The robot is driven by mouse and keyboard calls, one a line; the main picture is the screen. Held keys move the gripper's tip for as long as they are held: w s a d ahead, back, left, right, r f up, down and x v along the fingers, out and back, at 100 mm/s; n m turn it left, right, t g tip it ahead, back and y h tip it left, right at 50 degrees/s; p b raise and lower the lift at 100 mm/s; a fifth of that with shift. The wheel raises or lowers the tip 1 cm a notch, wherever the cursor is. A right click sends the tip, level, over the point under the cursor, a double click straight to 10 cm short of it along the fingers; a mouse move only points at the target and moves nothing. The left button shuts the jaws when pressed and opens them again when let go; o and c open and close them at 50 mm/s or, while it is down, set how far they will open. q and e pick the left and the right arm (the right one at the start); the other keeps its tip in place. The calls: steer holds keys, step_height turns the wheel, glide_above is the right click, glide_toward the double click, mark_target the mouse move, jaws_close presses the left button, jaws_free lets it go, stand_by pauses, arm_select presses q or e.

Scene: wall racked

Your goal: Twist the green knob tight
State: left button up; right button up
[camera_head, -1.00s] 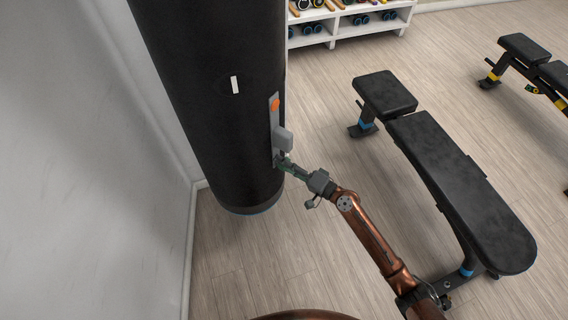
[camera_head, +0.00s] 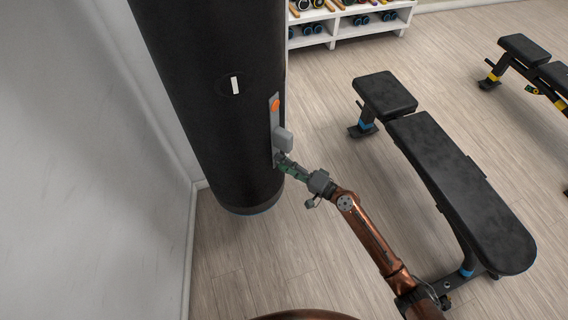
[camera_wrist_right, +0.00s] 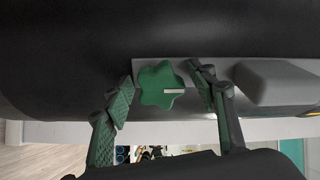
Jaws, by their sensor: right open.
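My right gripper (camera_wrist_right: 165,92) is open, with one finger on each side of the knob. The left finger is close to the knob's edge; I cannot tell if it touches. In the head view my right gripper (camera_head: 285,164) reaches the plate's lower end and hides the knob. My left gripper is not in view.
A grey block (camera_head: 283,139) juts from the plate just above my right gripper, below an orange disc (camera_head: 275,105). A black bench (camera_head: 440,170) stands to the right. A white wall (camera_head: 90,180) is at the left. A white rack (camera_head: 350,25) stands behind.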

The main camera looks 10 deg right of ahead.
steer(key=shift+s, duration=0.1)
steer(key=v, duration=1.2)
